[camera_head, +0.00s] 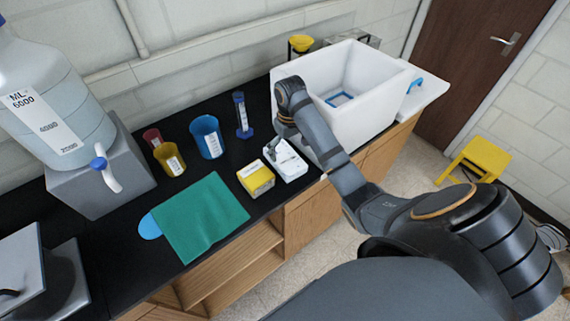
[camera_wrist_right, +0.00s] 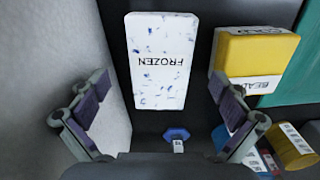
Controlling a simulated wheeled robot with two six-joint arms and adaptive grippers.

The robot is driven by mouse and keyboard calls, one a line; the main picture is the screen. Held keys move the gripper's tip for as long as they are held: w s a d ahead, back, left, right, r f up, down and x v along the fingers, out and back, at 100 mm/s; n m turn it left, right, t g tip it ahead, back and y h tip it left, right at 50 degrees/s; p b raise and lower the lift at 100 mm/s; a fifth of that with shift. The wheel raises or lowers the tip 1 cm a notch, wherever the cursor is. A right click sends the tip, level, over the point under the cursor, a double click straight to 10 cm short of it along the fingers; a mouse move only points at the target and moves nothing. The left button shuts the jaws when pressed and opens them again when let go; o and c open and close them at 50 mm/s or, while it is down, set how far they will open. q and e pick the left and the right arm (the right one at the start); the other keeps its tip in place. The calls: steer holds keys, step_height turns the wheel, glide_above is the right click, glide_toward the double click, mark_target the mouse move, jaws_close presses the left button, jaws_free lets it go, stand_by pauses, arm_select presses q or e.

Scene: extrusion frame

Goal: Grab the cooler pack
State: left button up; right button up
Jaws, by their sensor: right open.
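In the right wrist view the pack (camera_wrist_right: 161,84) is marked FROZEN and shows almost whole. My right gripper (camera_head: 277,148) hangs over the pack's far end. In the wrist view its two fingers (camera_wrist_right: 165,108) are spread, one on either side of the pack's near end, with nothing held between them. I cannot tell whether a finger touches the pack. My left gripper is not in view.
A yellow box (camera_head: 257,181) stands close to the pack's left. A blue-based cylinder (camera_head: 241,115), a blue beaker (camera_head: 208,138) and a green cloth (camera_head: 205,218) are on the bench farther left.

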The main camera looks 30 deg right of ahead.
mark_target(289, 161)
steer(key=shift+w+f, duration=0.1)
steer(key=shift+f, duration=0.5)
steer(key=shift+a+r, duration=0.1)
step_height(289, 161, down, 5)
steer(key=b, duration=0.4)
steer(key=shift+r+b, duration=0.1)
steer(key=shift+b, duration=0.2)
steer(key=shift+f, duration=0.3)
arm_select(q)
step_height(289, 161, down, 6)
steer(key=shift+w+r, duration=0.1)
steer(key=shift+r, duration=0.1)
arm_select(e)
steer(key=shift+r, duration=0.15)
steer(key=shift+r, duration=0.1)
steer(key=c, duration=1.4)
